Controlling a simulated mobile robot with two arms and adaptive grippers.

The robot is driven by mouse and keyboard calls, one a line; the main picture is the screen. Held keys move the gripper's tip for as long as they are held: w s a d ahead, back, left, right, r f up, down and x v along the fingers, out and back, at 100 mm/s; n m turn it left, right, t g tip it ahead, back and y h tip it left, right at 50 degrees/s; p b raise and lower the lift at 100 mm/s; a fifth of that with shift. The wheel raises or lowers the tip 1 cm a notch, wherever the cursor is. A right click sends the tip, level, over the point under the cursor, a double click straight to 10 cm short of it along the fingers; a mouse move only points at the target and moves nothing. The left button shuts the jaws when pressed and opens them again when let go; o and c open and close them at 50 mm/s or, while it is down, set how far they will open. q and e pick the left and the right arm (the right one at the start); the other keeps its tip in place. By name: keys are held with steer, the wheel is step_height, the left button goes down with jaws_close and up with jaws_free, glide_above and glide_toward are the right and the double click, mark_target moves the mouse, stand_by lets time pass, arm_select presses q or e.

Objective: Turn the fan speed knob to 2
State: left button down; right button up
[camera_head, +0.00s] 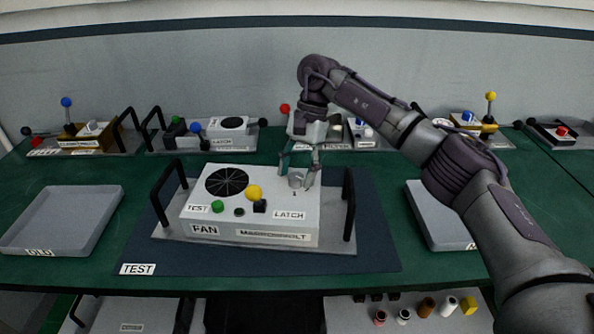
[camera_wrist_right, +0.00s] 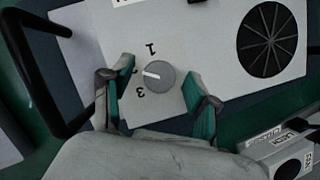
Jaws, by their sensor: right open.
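The fan speed knob (camera_wrist_right: 160,75) is a round grey dial on the white fan unit (camera_head: 190,212). In the wrist view its white pointer line points left, between the 1 and the 3, at a mark partly hidden by a finger. The knob also shows in the head view (camera_head: 297,181), on the unit's right side. My right gripper (camera_wrist_right: 160,103) is open, with its green-padded fingers on either side of the knob and a gap to each. It comes down from above in the head view (camera_head: 300,163). My left gripper is not in view.
The unit has a black fan grille (camera_head: 226,182), a yellow ball (camera_head: 254,192), a green button (camera_head: 218,207) and black handles (camera_head: 348,205) at both ends. It stands on a dark blue mat (camera_head: 375,245). Grey trays (camera_head: 62,222) lie to both sides; other modules line the back.

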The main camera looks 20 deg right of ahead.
steer(key=shift+r, duration=0.15)
steer(key=v, duration=1.1)
steer(key=shift+r, duration=0.35)
steer(key=shift+w+d, duration=0.1)
